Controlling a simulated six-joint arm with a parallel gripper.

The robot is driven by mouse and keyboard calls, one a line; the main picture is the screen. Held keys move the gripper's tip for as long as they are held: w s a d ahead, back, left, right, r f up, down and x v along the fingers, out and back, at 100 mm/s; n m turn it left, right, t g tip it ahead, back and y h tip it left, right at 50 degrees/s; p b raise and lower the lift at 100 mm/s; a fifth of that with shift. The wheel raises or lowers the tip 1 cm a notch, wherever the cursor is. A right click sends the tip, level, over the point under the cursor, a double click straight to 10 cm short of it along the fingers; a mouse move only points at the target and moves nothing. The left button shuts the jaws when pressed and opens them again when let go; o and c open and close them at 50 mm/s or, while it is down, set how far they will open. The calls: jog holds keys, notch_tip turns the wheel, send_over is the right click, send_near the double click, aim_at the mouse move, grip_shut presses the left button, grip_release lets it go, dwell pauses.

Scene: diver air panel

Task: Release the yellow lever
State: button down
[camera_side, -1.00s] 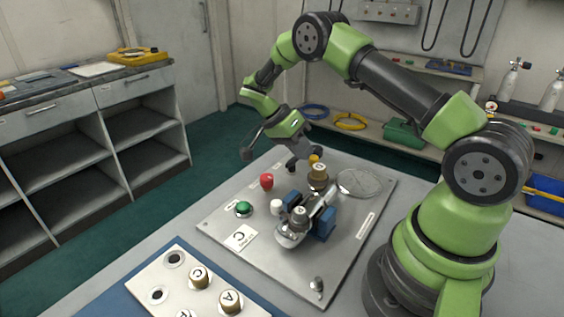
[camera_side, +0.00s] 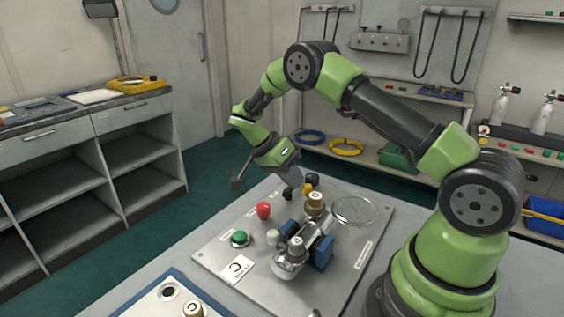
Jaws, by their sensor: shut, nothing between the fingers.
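The yellow lever (camera_side: 308,187) shows only as a small yellow piece at the back of the grey panel (camera_side: 215,257), partly hidden by things around it. A dark rounded part (camera_side: 312,178) is right at it; I cannot tell whether it belongs to the lever. My gripper (camera_side: 290,192) points down just left of the yellow piece, low over the back of the panel. Its fingers are shut and hold nothing. I cannot tell whether they touch the lever.
A red knob (camera_side: 263,210), a green button (camera_side: 240,238) and a white knob (camera_side: 272,237) stand on the panel's left. Brass-topped fittings (camera_side: 315,204) and a blue clamp (camera_side: 321,254) fill its middle. Shelves (camera_side: 140,150) stand left.

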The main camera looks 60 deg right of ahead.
jog(key=v, duration=0.9)
jog(key=shift+d, duration=0.15)
jog(key=shift+w, duration=0.1)
